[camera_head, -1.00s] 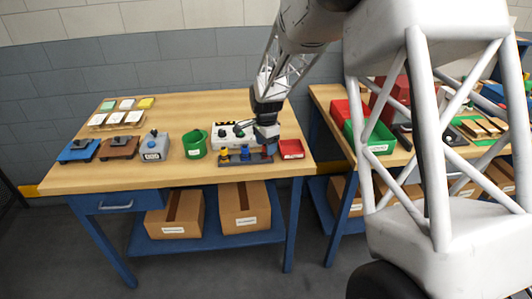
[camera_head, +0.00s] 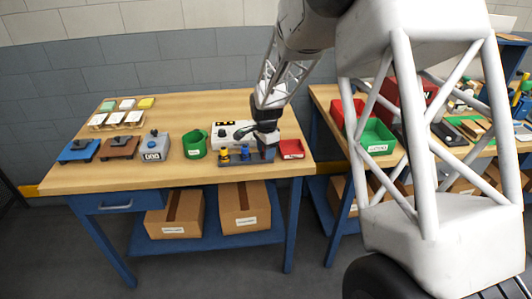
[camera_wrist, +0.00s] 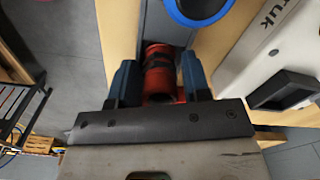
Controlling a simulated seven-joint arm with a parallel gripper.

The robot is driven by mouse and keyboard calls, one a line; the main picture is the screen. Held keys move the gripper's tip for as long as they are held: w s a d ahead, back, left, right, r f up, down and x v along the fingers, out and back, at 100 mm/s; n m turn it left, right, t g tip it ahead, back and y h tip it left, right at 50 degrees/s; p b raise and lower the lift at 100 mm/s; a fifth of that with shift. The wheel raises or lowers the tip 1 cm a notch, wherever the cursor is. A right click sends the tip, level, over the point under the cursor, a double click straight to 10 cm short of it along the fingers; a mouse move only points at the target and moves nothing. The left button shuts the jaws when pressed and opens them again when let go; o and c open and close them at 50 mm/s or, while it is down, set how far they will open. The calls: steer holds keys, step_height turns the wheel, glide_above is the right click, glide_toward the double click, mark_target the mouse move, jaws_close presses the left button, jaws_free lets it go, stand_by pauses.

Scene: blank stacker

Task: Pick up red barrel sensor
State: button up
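The red barrel sensor (camera_wrist: 158,76) is a short red cylinder with dark bands, seen in the wrist view at the end of a grey rack. My gripper (camera_wrist: 159,64) has one blue-grey finger on each side of it, with narrow gaps that suggest the fingers are not pressed on it. In the head view my gripper (camera_head: 267,142) is low over the right end of the sensor rack (camera_head: 233,162) and hides the red sensor. A yellow sensor (camera_head: 224,154) and a blue sensor (camera_head: 245,152) stand in the same rack.
A white device (camera_head: 228,132) stands close behind the rack. A red bin (camera_head: 291,149) is just right of it and a green bin (camera_head: 195,144) left. Blue, brown and grey fixtures stand farther left.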

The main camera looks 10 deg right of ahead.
steer(key=c, duration=0.6)
steer(key=shift+r, duration=0.15)
steer(key=shift+r, duration=0.55)
steer(key=shift+s+r, duration=0.2)
steer(key=shift+r, duration=0.4)
steer(key=shift+s+r, duration=0.2)
steer(key=shift+r, duration=0.35)
steer(key=s, duration=0.5)
steer(key=s+d+r, duration=0.1)
steer(key=s, duration=0.9)
steer(key=shift+d+r, duration=0.15)
steer(key=shift+d, duration=0.1)
